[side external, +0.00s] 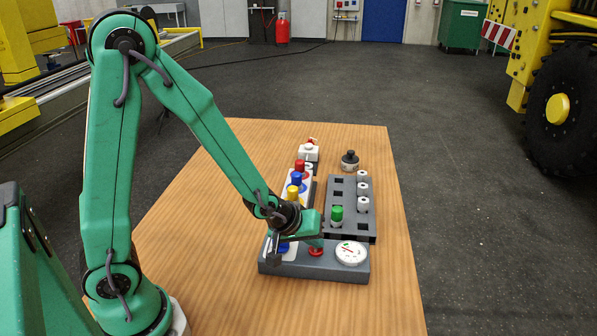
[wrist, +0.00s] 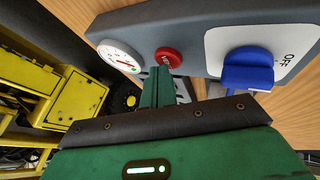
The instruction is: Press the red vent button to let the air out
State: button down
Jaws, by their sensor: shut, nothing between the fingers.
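The red vent button (side external: 316,252) sits on the grey control box (side external: 300,268) near the table's front edge, between a round white gauge (side external: 350,253) and a blue knob (side external: 284,247). In the wrist view the button (wrist: 169,57) is a red disc with pale lettering. The gauge (wrist: 121,56) lies left of it and the blue knob (wrist: 247,72) right, beside the letters "OFF". My gripper (side external: 316,242) is shut and empty, its tips just over the button. In the wrist view the fingertips (wrist: 160,72) overlap the button's lower edge. I cannot tell whether they touch it.
Behind the box, a dark grey rack (side external: 350,191) holds a green-capped part (side external: 336,214) and several white cylinders. Red, blue and yellow capped parts stand left of it. A black knob-shaped part (side external: 349,160) stands farther back. The table's left side (side external: 200,250) is clear.

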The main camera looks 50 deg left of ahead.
aim_at(313, 250)
jog(key=shift+r, duration=0.9)
jog(key=shift+r, duration=0.15)
jog(key=shift+r, duration=2.35)
jog(key=shift+r, duration=0.1)
